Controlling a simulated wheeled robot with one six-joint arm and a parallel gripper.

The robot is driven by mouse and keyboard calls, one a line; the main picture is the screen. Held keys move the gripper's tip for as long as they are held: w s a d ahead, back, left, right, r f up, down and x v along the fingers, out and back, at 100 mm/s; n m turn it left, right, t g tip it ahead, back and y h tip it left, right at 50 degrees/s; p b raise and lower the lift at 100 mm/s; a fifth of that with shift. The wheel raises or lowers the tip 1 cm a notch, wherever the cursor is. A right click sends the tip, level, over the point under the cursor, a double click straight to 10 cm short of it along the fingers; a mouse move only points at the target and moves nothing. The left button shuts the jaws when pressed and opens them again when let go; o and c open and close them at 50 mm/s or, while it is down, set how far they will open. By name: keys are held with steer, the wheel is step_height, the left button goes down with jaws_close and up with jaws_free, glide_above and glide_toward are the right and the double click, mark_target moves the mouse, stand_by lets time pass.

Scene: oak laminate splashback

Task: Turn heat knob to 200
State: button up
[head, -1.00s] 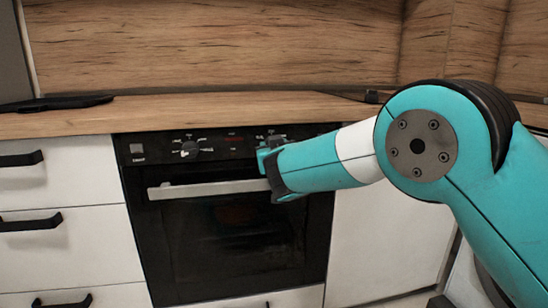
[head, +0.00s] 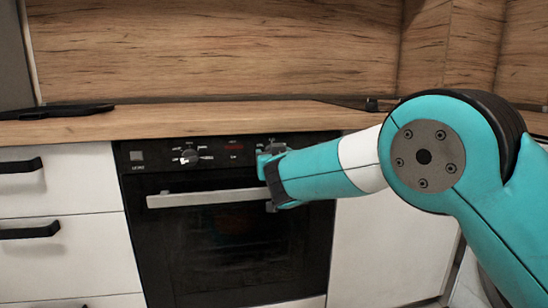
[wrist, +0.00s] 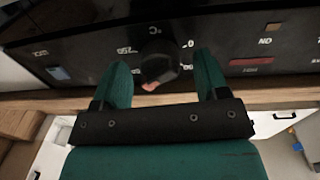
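The heat knob (wrist: 158,62) is a dark round knob with a °C mark beside it, on the black oven control panel. In the wrist view it sits between the two teal fingers of my gripper (wrist: 160,82). The fingers are apart, with a narrow gap on the left side of the knob and a wider one on the right. A small reddish mark shows at the knob's lower edge; the scale around it is only partly readable. In the head view my gripper (head: 264,163) is at the right part of the panel and hides most of this knob.
Another knob (head: 189,157) is on the panel's left, with a small red display (head: 233,147) between. The oven door handle (head: 208,195) runs just below the gripper. A wooden worktop (head: 200,119) lies above, and white drawers (head: 65,180) stand to the left.

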steer(key=shift+s, duration=0.1)
steer(key=v, duration=1.7)
steer(key=shift+d+r, duration=0.1)
steer(key=shift+d, duration=0.05)
steer(key=s+d+f+m+g+h, duration=0.1)
steer(key=s+d+f+g, duration=0.3)
steer(key=d, duration=0.3)
steer(key=s+d+f+m+g+h, duration=0.1)
steer(key=s+d+f+g, duration=0.3)
steer(key=d, duration=0.3)
steer(key=s+d+r+n+g+y, duration=0.2)
steer(key=s+n+g, duration=0.6)
steer(key=s, duration=1.3)
step_height(320, 180, up, 35)
steer(key=m+g+p, duration=0.1)
steer(key=p, duration=3.5)
steer(key=shift+w+r+m+g, duration=0.2)
steer(key=shift+r+m+g, duration=0.05)
steer(key=shift+m+g, duration=0.15)
